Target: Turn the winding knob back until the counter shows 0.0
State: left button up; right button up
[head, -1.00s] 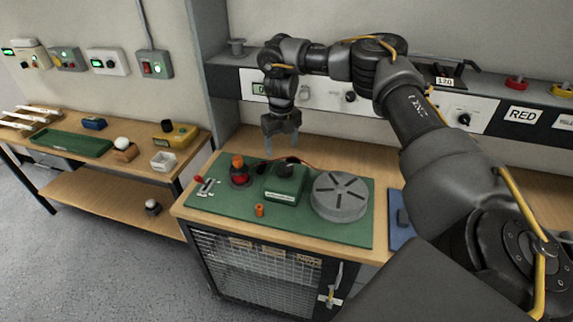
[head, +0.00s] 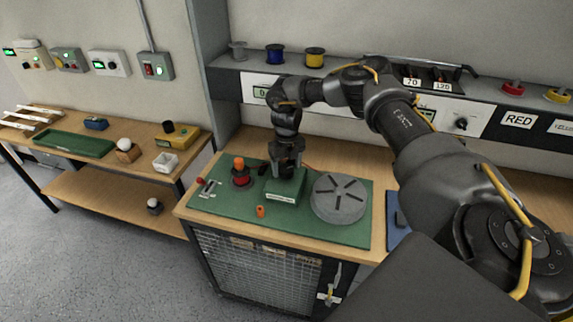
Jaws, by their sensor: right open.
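A green box (head: 283,191) with a pale label on its front stands on the green mat (head: 218,208). The knob on top of the box is hidden by my right gripper (head: 287,172), which points down over it with open jaws. I cannot tell whether the fingers touch the knob. A small pale display (head: 261,93), likely the counter, sits on the wall panel. My arm covers its right part, and its reading is too small to make out surely. My left gripper is not in view.
A grey slotted disc (head: 339,198) stands right of the box. A red and black device with an orange top (head: 240,172) stands left, and a small orange piece (head: 261,211) lies in front. Spools (head: 275,54) sit on the shelf above. A side table (head: 172,180) is at left.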

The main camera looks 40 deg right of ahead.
jog(key=shift+f, duration=0.3)
jog(key=c, duration=1)
jog(key=shift+n, duration=0.4)
jog(key=n, duration=0.4)
jog(key=shift+d, duration=0.1)
jog(key=n, duration=0.5)
jog(key=shift+w+d+r, duration=0.1)
jog(key=shift+n, duration=0.4)
